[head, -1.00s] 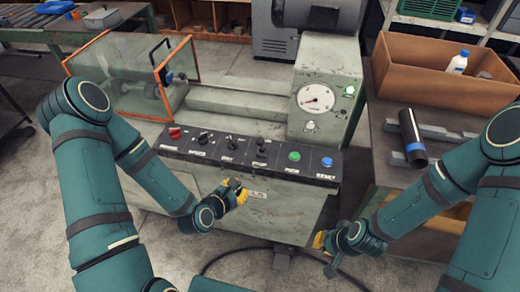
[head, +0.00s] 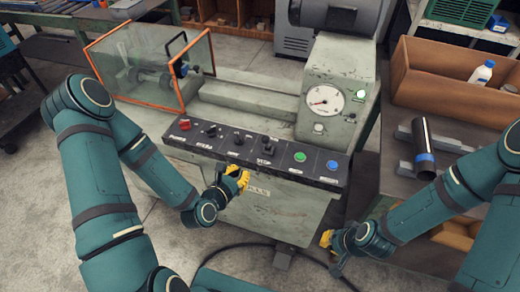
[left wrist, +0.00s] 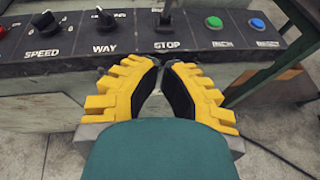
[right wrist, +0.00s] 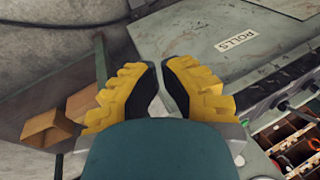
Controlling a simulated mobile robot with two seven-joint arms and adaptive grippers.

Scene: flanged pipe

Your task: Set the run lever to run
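The run lever (head: 267,144) is a dark upright handle on the black control panel (head: 250,158), between the knobs and the green button. My left gripper (head: 241,175) is just in front of the panel's front edge, below and slightly left of the lever. Its yellow fingers (left wrist: 163,64) nearly meet and hold nothing; they are apart from the lever. My right gripper (head: 327,239) hangs low, right of the machine front, with its fingers (right wrist: 160,66) together and empty.
Beside the lever are the WAY knob (left wrist: 105,18), SPEED knob (left wrist: 45,22), green button (left wrist: 214,22) and blue button (left wrist: 257,24). A red button (head: 185,124) is at the panel's left end. A bench with a cardboard box (head: 445,90) and dark pipe (head: 423,145) stands right.

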